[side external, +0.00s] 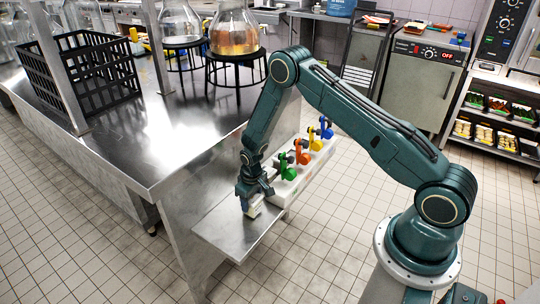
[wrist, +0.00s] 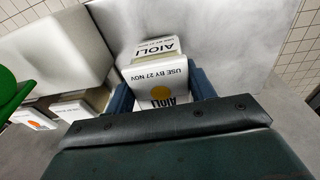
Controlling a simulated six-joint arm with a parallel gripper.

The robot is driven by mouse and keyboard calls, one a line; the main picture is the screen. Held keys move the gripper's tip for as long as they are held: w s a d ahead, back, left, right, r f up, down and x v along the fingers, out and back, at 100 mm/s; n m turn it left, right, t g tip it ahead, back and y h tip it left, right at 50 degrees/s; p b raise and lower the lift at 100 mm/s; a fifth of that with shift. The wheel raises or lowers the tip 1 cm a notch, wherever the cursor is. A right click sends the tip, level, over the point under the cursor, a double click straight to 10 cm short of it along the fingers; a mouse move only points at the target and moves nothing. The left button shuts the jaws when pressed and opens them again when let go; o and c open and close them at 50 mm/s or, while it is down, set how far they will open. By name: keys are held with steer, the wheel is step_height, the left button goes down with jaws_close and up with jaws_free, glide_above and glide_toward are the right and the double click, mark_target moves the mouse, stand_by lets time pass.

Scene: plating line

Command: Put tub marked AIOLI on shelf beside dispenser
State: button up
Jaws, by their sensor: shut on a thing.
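I cannot tell whether the tub touches the shelf. The white dispenser (side external: 304,176), with green, orange, yellow and blue taps, stands just behind and right of my gripper; its white body (wrist: 50,60) is left of the tub in the wrist view.
A steel counter (side external: 150,135) rises beside the shelf, holding a black crate (side external: 95,75). The shelf's front part is bare.

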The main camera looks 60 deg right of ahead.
mark_target(253, 200)
steer(key=shift+f, duration=0.25)
steer(key=o, duration=1.1)
steer(key=shift+r, duration=0.1)
steer(key=shift+s+a+r, duration=0.1)
steer(key=shift+s+r, duration=0.1)
steer(key=shift+r, duration=1.8)
steer(key=shift+s+a+r, duration=0.15)
steer(key=shift+s+r, duration=0.05)
steer(key=shift+r, duration=1.75)
steer(key=shift+s+a+r, duration=0.1)
steer(key=shift+s+r, duration=0.1)
steer(key=shift+r, duration=1.8)
